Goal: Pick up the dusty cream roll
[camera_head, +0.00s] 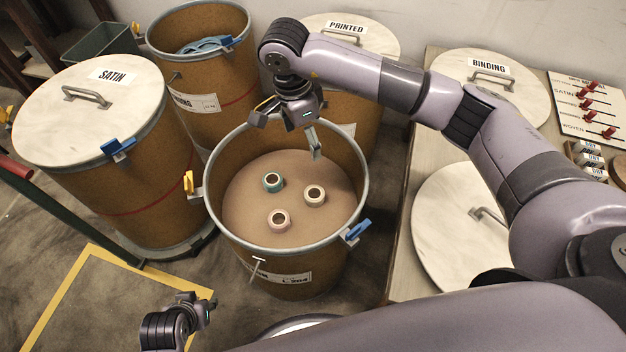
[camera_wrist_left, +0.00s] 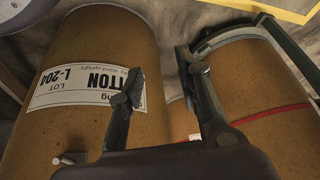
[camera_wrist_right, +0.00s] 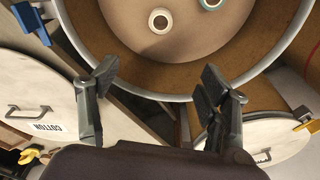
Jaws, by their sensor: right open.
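Three tape rolls stand in an open brown drum (camera_head: 210,205) in the head view, on its tan inner surface. The right-hand roll (camera_head: 314,195) looks cream, and I take it as the dusty cream roll. It also shows at the top of the right wrist view (camera_wrist_right: 160,21). The front roll (camera_head: 279,220) is pale and pinker; the back-left roll (camera_head: 273,182) is teal. My right gripper (camera_head: 289,136) is open and empty over the drum's far rim, apart from the rolls. My left gripper (camera_wrist_left: 160,75) is open and empty, low outside the drum.
A lidded SATIN drum (camera_head: 95,100) stands at left, and an open drum with blue contents (camera_head: 210,80) behind it. A PRINTED drum lid (camera_head: 340,35) is at the back. A table at right bears lids, a slider board (camera_head: 588,108) and small boxes. The drum's raised rim surrounds the rolls.

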